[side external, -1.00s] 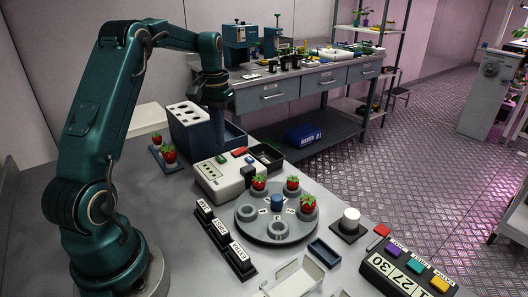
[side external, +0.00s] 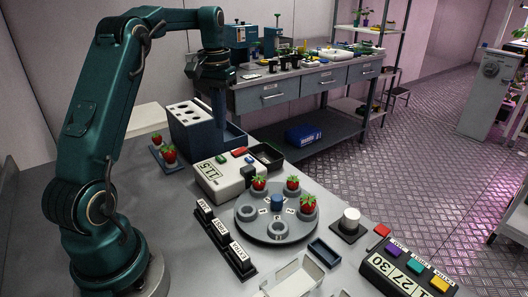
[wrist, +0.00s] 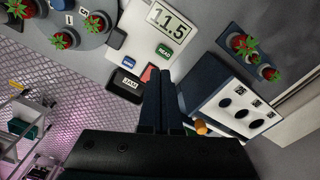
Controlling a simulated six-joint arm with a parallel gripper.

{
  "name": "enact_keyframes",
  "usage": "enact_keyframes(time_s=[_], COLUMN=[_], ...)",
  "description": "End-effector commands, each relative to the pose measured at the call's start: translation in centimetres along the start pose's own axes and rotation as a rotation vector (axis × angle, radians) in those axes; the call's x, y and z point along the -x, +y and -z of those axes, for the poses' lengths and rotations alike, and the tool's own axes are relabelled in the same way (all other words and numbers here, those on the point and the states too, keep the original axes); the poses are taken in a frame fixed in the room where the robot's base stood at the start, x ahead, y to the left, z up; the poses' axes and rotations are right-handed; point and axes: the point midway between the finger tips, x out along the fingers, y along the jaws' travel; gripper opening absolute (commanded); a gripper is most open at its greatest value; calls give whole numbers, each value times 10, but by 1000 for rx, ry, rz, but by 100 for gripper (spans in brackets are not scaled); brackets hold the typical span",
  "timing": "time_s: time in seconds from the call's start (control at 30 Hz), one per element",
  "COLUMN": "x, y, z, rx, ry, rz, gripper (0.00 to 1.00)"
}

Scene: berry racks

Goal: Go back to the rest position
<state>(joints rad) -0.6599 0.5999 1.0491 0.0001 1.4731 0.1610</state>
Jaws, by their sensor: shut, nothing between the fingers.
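My gripper (side external: 218,105) hangs pointing down from my arm, in the air just right of the dark box with holes in its pale top (side external: 190,115). In the wrist view the two dark fingers of my gripper (wrist: 163,85) lie together, shut and empty. The fingertips are above the bench, near the white scale (wrist: 145,32), and touch nothing that I can see. The round grey turntable (side external: 277,236) holds three strawberries in cups, and other cups on it are empty.
Two strawberries (side external: 168,155) sit in a small holder left of the box. The scale's display reads 11.5. A black tray (side external: 268,156), a row of labelled black blocks (side external: 225,240) and a button panel (side external: 405,270) stand on the bench. The air around my gripper looks free.

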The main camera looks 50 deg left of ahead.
Motion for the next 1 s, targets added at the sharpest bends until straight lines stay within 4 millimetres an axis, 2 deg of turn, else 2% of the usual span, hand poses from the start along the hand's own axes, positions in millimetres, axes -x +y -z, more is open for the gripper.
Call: enact_keyframes(time_s=[0.07,0.17,0.3,0.5,0.63,0.73,0.9,1.0], x=[20,44,72,90,89,81,55,39], y=[15,40,75,109,122,128,130,128], z=[-1,-15,-48,-104,-142,-171,-212,-225], rx=[-43,-113,-214,-338,-408,-456,-513,-522], ry=[50,99,175,280,344,389,448,461], rz=[6,8,3,-19,-43,-66,-107,-121], gripper=[0,0,0,0,0,0,0,0])
